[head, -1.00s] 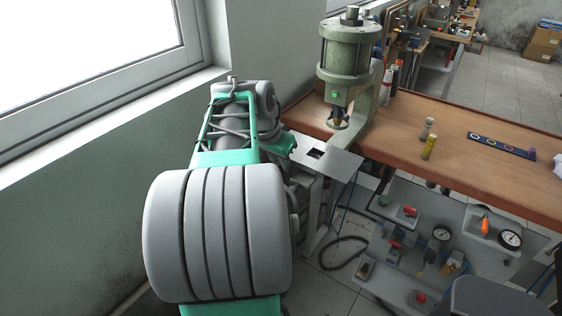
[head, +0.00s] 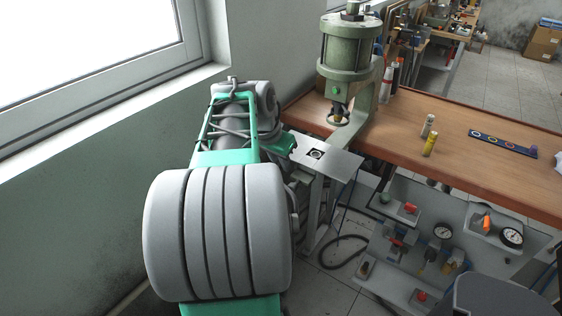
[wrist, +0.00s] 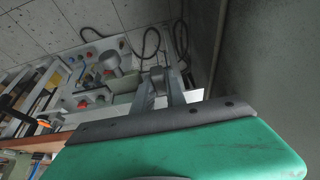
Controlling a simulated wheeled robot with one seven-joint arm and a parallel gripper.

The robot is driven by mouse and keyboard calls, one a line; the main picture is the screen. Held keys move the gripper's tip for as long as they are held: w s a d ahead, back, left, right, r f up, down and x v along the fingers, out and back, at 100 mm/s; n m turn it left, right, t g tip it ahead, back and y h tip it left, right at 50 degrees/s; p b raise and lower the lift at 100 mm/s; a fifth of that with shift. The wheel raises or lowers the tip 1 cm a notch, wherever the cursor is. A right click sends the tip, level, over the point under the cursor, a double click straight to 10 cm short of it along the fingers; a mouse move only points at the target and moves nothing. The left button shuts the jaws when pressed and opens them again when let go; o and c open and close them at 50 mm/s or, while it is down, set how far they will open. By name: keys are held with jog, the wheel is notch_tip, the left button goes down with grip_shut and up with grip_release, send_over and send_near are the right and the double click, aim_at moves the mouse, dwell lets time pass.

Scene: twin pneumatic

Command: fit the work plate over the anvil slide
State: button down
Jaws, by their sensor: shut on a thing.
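The work plate (head: 336,165) is a flat light-grey sheet with a square opening, level or nearly so, at the left end of the bench in the head view. A pale piece with a round dark centre, which looks like the anvil slide (head: 316,153), shows within the opening. I cannot tell whether the plate rests on what is below it. My green gripper (head: 291,148) is shut on the plate's left edge; its fingertips are largely hidden. In the wrist view the green gripper body fills the bottom, and the plate is not clearly seen.
The green press (head: 350,55) stands just behind the plate, its ram low over the bench. The wooden bench (head: 470,165) carries two small bottles and a dark strip. Pneumatic panels (head: 430,250) hang below. The wall and window are close on the left.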

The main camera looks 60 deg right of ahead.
jog(key=shift+f, duration=0.15)
jog(key=c, duration=1.3)
grip_release()
jog(key=shift+f, duration=0.1)
